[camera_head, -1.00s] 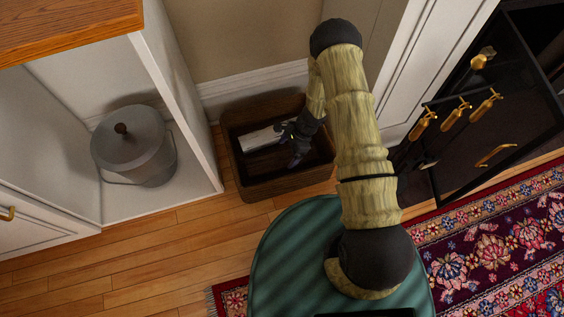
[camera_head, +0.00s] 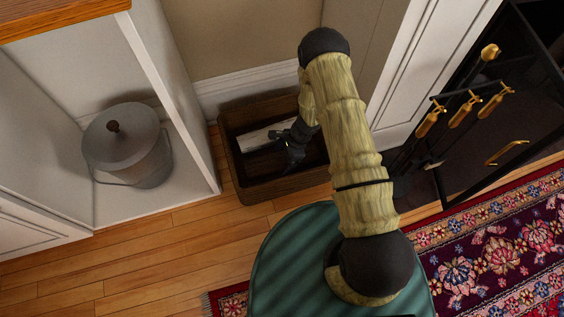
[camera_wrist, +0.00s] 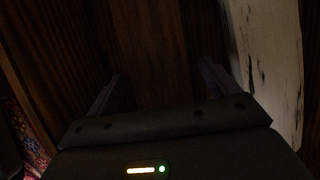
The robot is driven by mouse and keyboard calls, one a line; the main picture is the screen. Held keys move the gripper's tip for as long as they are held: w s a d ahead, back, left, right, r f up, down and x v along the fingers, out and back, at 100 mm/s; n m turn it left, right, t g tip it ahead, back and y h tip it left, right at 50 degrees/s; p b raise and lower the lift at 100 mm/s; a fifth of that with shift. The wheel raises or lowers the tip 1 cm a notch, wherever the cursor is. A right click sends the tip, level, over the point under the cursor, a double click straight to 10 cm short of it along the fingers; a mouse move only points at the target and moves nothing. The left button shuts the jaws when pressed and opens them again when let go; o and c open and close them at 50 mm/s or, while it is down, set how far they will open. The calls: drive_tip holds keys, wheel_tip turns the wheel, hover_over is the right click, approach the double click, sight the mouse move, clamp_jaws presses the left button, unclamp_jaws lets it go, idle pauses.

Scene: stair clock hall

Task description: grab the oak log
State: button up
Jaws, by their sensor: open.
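A dark wooden box (camera_head: 240,188) stands on the floor against the wall. A pale log with dark marks (camera_head: 262,136) lies in it; in the wrist view its whitish bark (camera_wrist: 274,70) is at the right, outside my fingers. It looks more like birch than oak. My gripper (camera_head: 290,152) is in or just over the box, beside the log's right end. In the wrist view my gripper (camera_wrist: 160,75) is open, its fingers apart with nothing clearly between them. Dark brown wood grain shows below; I cannot tell whether any of it is an oak log.
A lidded grey metal pot (camera_head: 128,148) stands in a white open cabinet (camera_head: 172,85) left of the box. Fire tools with brass handles (camera_head: 465,110) hang at the right by a black-framed screen. A patterned red rug (camera_head: 490,245) lies at the lower right. Wooden floor (camera_head: 150,255) is clear in front.

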sight(283, 158)
drive_tip(key=c, duration=1.6)
drive_tip(key=shift+r, duration=0.1)
wheel_tip(283, 158, up, 10)
drive_tip(key=p, duration=0.6)
